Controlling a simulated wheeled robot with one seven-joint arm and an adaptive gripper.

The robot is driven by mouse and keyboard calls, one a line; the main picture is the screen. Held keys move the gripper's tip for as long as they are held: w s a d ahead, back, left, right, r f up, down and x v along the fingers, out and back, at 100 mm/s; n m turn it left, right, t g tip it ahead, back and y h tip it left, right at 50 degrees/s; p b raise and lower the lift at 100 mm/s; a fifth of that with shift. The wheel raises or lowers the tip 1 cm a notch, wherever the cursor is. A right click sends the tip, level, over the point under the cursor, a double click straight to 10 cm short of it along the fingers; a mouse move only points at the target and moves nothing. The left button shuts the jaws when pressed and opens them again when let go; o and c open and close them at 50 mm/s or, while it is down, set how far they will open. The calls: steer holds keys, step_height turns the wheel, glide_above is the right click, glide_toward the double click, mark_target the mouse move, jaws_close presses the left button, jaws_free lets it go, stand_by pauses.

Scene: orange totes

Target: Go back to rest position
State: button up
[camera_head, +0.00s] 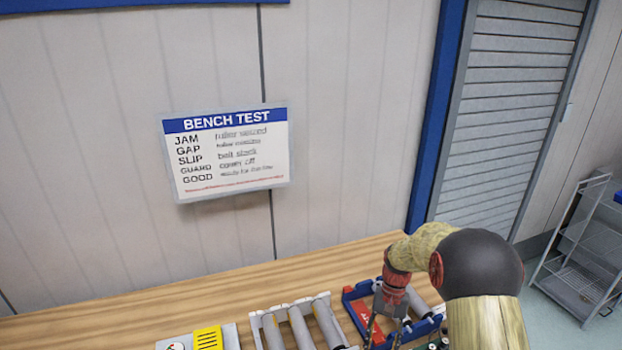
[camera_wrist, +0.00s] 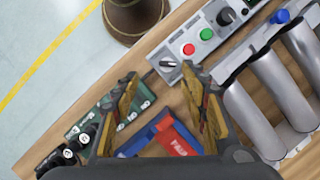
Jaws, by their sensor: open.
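My gripper (camera_head: 387,330) hangs at the end of my arm over the right part of the wooden bench (camera_head: 290,277), beside a blue tray (camera_head: 350,293) with rollers and a red label. In the wrist view my gripper (camera_wrist: 160,76) has its two fingers spread apart with nothing between them. The blue tray (camera_wrist: 132,147) and its red label (camera_wrist: 181,142) lie below the fingers. How high the fingers are above the bench is hard to tell.
A control box (camera_wrist: 213,48) with red and green buttons, silver rollers (camera_wrist: 287,90) and a green board (camera_wrist: 135,113) are close around the gripper. A roller unit (camera_head: 297,325) sits to the left. A wire rack (camera_head: 580,250) stands on the floor at right. A wall sign (camera_head: 228,150) hangs behind.

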steer(key=s+a+r+n+t+h+b, duration=0.1)
steer(key=s+r+t+b, duration=0.3)
steer(key=s+r, duration=0.5)
steer(key=s+a+r+n+t+b, duration=0.1)
steer(key=s+r+n+t+b, duration=0.2)
steer(key=s+r, duration=0.6)
steer(key=s+t+b, duration=0.2)
steer(key=s+b, duration=0.1)
steer(key=s, duration=0.3)
steer(key=shift+s+a+t+h+b, duration=0.25)
steer(key=shift+s+t+h+b, duration=0.05)
steer(key=shift+s+h+b, duration=0.1)
